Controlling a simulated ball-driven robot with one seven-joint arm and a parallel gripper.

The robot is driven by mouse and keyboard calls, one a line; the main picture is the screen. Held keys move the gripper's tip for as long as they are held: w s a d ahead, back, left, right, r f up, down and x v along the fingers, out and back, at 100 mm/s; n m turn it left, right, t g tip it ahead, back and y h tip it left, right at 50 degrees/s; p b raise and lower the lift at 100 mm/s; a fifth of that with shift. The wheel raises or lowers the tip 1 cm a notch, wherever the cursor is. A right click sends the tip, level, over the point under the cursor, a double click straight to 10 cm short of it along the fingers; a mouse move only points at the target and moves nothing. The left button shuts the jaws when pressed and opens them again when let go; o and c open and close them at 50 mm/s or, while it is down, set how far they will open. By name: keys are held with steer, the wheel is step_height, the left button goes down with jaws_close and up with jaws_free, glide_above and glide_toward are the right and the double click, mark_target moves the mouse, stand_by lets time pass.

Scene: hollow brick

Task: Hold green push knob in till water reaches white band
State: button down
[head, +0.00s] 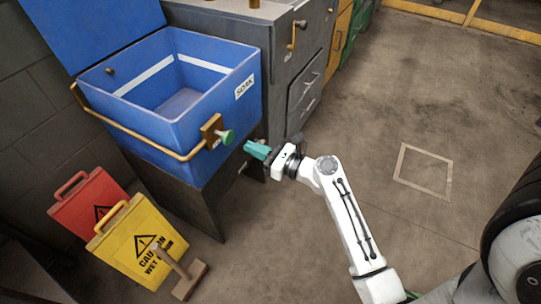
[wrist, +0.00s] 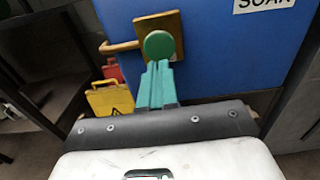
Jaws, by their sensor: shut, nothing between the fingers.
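The green push knob (head: 227,137) sticks out from a brass plate (head: 211,131) on the front of the blue SOAK tub (head: 188,138). A white band (head: 148,76) runs around the tub's inner walls. The tub's floor looks bare and greyish; I cannot make out any water level. My gripper (head: 248,148) has teal fingers, shut and empty, just right of the knob with a small gap in the head view. In the wrist view, the fingertips (wrist: 158,66) sit just below the round knob face (wrist: 158,44), pointing toward it.
A brass rail (head: 135,133) runs around the tub. Red (head: 88,203) and yellow (head: 135,240) caution signs stand on the floor in front, near a wooden-based object (head: 187,278). Grey drawers (head: 305,95) stand right of the tub. The floor at right is open, with a taped square (head: 424,171).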

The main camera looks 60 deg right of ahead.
mark_target(231, 139)
steer(key=w, duration=0.4)
steer(key=shift+w, duration=0.2)
steer(key=shift+w+a, duration=0.1)
steer(key=shift+w, duration=0.05)
